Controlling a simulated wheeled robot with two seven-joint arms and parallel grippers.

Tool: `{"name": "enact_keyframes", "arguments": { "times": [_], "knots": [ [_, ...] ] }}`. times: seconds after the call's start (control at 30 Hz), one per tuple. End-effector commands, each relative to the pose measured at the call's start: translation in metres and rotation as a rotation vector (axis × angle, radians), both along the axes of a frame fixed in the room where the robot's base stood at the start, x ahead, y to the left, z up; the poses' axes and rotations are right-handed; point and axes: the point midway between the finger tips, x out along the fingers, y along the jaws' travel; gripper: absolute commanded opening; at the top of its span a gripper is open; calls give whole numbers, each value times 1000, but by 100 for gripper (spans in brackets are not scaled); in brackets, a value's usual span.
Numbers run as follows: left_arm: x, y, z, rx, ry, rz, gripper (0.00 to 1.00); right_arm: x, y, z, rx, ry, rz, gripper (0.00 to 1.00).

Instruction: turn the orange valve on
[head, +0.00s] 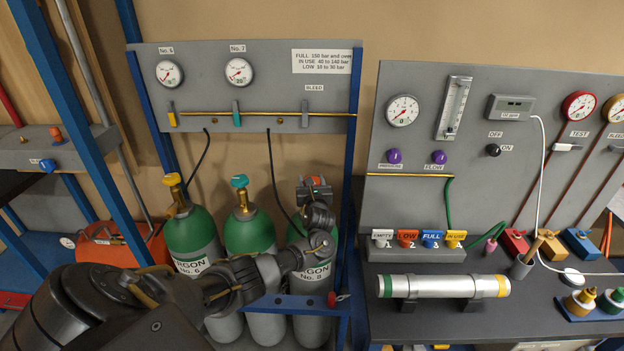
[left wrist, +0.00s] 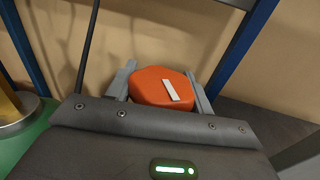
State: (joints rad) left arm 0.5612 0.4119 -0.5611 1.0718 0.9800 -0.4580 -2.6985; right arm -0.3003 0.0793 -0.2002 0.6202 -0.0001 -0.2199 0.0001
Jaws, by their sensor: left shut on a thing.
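The orange valve (head: 315,181) sits on top of the right-hand green cylinder (head: 294,233), labelled No. 8, in the head view. In the left wrist view it is an orange knob (left wrist: 163,87) with a white bar mark slanting across its top. My left gripper (head: 315,187) comes down over this valve, and its two grey fingers (left wrist: 161,90) stand on either side of the knob, shut on it. My left arm hides part of the cylinder. My right gripper is not in view.
Two more green cylinders, with a yellow valve (head: 172,180) and a teal valve (head: 240,182), stand to the left. A gauge panel (head: 270,75) is behind. A blue frame post (head: 352,130) rises close on the right, beside a dark bench (head: 430,322) bearing a silver tube (head: 440,286).

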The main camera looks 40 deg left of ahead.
Motion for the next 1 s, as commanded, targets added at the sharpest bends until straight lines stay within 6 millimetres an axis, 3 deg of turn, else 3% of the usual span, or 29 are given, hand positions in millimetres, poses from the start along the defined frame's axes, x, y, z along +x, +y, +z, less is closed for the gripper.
{"name": "enact_keyframes", "arguments": {
  "times": [0.67,0.7,0.83,1.0],
  "knots": [
    [-1,1,0,-1,-1,74,29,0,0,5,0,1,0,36],
    [-1,1,0,-1,-1,74,56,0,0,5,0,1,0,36],
    [-1,1,0,-1,-1,73,73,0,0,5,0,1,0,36],
    [-1,1,0,0,0,73,74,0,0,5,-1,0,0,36]
  ]
}}
